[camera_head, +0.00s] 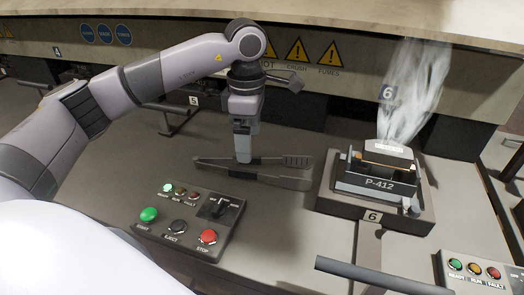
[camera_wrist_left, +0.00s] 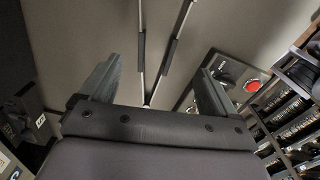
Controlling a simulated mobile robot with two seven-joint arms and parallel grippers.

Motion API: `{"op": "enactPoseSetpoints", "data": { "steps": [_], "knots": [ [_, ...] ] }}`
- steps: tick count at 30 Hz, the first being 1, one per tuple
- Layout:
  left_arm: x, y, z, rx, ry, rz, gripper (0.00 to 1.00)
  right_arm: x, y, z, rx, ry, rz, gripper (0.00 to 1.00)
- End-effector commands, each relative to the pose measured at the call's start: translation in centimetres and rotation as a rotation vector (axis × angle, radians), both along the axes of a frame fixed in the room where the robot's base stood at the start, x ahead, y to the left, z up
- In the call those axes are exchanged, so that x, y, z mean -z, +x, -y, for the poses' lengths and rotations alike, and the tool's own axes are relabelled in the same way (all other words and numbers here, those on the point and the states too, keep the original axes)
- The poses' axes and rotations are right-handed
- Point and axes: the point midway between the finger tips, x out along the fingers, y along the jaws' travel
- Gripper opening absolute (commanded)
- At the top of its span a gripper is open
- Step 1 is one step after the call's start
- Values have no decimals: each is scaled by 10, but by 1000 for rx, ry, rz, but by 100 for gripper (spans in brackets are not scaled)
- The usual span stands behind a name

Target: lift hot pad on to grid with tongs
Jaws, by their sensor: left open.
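The tongs (camera_head: 272,174) lie on the grey bench, their two dark-gripped arms spread toward the right. My left gripper (camera_head: 243,158) points down over the tongs near their left part; I cannot tell whether it touches them. In the left wrist view my left gripper (camera_wrist_left: 155,78) is open, with the tongs (camera_wrist_left: 174,45) showing between and beyond its fingers. The hot pad (camera_head: 388,152) sits smoking in the press marked P-412 (camera_head: 385,184), right of the tongs. I cannot make out the grid for certain. My right gripper is not in view.
A control panel (camera_head: 190,222) with green, black and red buttons stands in front of the tongs. A second panel (camera_head: 480,268) is at the lower right. A dark bar (camera_head: 360,276) crosses the lower front. Bare bench lies between the tongs and the front bar.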

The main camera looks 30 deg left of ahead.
Motion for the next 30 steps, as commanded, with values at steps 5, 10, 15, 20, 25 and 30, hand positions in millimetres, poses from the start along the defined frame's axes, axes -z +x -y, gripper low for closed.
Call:
{"op": "enactPoseSetpoints", "data": {
  "steps": [5, 10, 15, 20, 25, 30],
  "knots": [
    [19, 1, -1, -1, 1, -4, 90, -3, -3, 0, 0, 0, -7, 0],
    [42, 5, -2, -1, 1, -5, 90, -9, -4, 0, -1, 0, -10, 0],
    [64, 6, -3, 0, 0, -2, 90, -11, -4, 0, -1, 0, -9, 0],
    [69, 7, -2, 0, 0, -1, 90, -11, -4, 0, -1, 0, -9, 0],
    [69, 7, -2, 0, 0, -1, 77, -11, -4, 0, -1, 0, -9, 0],
    [68, 7, -2, 0, 0, -1, 22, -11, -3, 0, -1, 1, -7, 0]
  ]
}}
